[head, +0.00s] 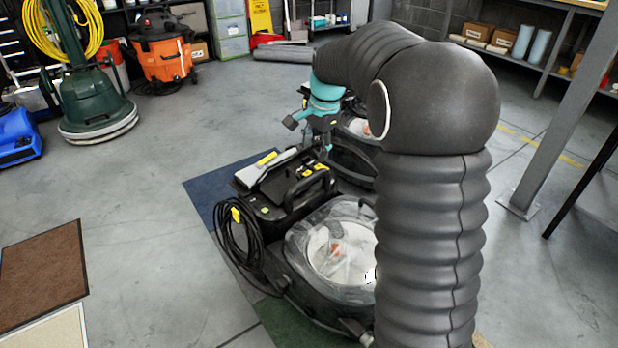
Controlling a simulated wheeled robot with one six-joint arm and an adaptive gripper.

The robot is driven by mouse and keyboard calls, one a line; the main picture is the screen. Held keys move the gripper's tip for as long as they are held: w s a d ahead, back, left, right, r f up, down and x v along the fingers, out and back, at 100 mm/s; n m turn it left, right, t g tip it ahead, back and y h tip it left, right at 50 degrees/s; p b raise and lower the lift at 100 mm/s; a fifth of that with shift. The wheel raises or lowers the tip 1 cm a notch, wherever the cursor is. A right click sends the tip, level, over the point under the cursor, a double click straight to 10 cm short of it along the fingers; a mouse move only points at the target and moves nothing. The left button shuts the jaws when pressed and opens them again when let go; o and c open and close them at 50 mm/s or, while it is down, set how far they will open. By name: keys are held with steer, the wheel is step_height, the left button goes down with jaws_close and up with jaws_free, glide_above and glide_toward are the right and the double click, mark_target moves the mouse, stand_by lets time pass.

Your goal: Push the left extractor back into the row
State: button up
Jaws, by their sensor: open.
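A black carpet extractor (289,201) with a clear domed tank, yellow latches and a coiled black hose stands nearest me, left of my arm. Its right side is hidden behind my arm. A second, similar dark extractor (352,160) stands behind it, mostly hidden by my arm and gripper. I cannot tell for sure which is the left one of the row. My gripper (325,146), below a teal wrist, is open and points down near the back end of the nearer extractor. Whether it touches either machine I cannot tell.
Blue matting (215,188) and green matting (285,325) lie under the nearer extractor. A brown mat (42,275) lies at the left. A green floor machine (92,105) and an orange vacuum (162,52) stand behind. A grey post (565,105) rises at the right. The left-centre floor is clear.

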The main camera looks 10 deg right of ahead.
mark_target(309, 177)
steer(key=f, duration=0.3)
steer(key=w+f+b, duration=0.1)
steer(key=f, duration=0.3)
steer(key=w+a+f, duration=0.1)
steer(key=f, duration=0.3)
steer(key=shift+b, duration=0.35)
jaws_close()
